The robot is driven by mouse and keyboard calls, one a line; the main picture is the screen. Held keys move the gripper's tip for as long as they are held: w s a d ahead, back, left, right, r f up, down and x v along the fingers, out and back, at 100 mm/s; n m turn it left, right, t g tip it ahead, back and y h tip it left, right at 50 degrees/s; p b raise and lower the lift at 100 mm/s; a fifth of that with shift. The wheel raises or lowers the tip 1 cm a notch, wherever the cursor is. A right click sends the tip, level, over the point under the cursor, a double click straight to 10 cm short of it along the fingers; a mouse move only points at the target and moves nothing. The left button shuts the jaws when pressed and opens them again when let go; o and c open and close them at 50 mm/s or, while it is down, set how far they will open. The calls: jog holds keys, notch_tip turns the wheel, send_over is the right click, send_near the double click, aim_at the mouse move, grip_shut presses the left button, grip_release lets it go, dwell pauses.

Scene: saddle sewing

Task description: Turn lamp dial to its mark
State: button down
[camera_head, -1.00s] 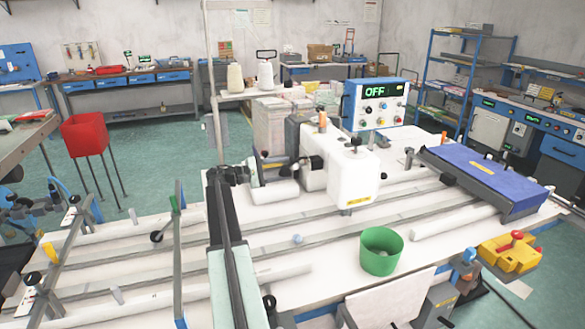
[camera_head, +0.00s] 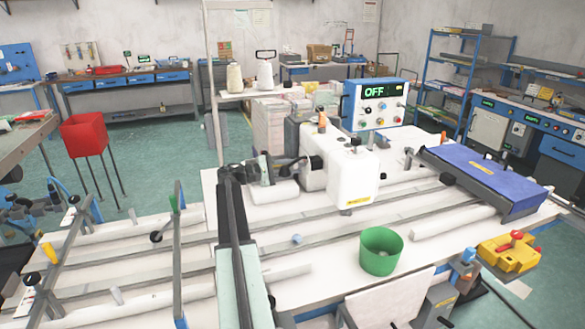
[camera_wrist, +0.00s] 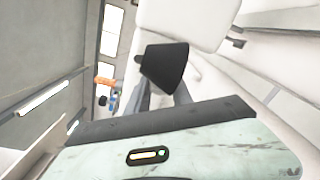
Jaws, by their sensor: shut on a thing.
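A black tapered dial (camera_wrist: 165,70) stands against a white machine body (camera_wrist: 185,20) in the wrist view. In the head view the dial (camera_head: 316,162) is small and dark, on the left side of the white sewing machine (camera_head: 353,178). My gripper (camera_head: 298,161) reaches it from the left. In the wrist view my gripper's two grey fingers (camera_wrist: 164,96) are shut on the dial, one on each side, with their tips partly hidden behind it. I cannot make out a mark on or around the dial.
A blue control box (camera_head: 376,104) reading OFF stands behind the machine. A green bin (camera_head: 381,251) is in front, and a blue panel (camera_head: 483,178) lies to the right. Long rails cross the white table (camera_head: 330,262). An orange-topped item (camera_head: 322,121) stands near the machine.

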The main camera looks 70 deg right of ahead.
jog(key=m, duration=0.3)
jog(key=shift+m, duration=2.2)
jog(key=c, duration=1.1)
grip_release()
